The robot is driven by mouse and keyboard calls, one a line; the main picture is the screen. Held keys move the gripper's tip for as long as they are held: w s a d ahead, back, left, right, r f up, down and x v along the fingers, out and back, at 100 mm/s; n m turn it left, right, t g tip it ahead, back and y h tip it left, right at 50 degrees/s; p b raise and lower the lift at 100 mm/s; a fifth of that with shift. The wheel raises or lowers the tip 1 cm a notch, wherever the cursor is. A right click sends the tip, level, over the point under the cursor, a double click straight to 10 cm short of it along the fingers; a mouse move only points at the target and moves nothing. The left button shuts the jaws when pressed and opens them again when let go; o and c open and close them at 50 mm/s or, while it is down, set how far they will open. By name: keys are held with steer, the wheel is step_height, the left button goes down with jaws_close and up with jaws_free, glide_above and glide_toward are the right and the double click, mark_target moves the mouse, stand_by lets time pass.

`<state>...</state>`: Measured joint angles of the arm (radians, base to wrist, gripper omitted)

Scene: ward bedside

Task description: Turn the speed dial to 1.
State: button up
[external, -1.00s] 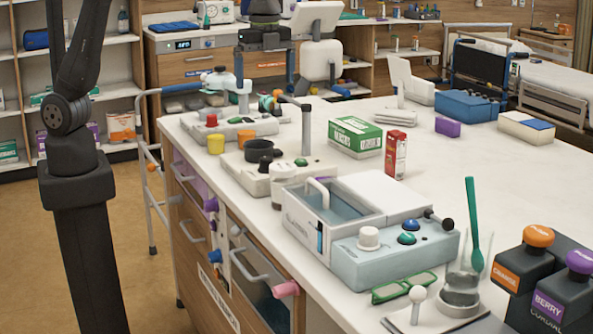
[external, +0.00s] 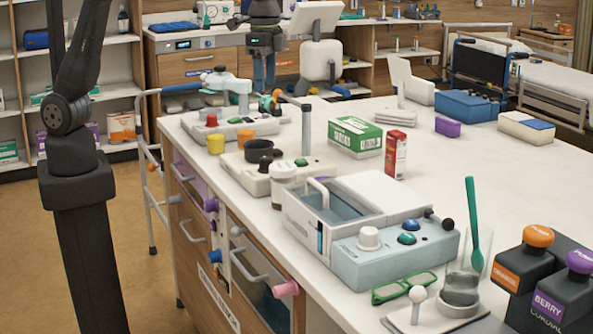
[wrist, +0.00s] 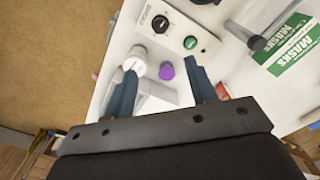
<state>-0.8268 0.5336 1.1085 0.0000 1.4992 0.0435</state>
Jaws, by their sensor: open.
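My gripper (external: 264,80) hangs upper centre in the external view, fingers down and clear of the bench top. In the wrist view my gripper (wrist: 160,78) is open and empty, its blue-grey fingers spread. Between them in that picture show a white round knob or cap (wrist: 138,63) and a purple round knob (wrist: 166,70), neither visibly touched. Beyond the tips is a pale panel with a black dial (wrist: 160,23) in a ring of marks and a green button (wrist: 190,42). I cannot read a number or tell which control is the speed dial.
A green masks box (external: 355,136) stands on the bench, and a grey post (external: 305,130) rises nearby. A pale blue unit (external: 390,262) with a white knob (external: 369,238) is nearer the camera. The bench's right middle (external: 500,190) is clear.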

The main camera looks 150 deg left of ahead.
steer(key=n, duration=1.2)
glide_toward(266, 158)
step_height(266, 158, down, 8)
steer(key=shift+f, duration=0.25)
steer(key=shift+c, duration=0.4)
steer(key=c, duration=0.9)
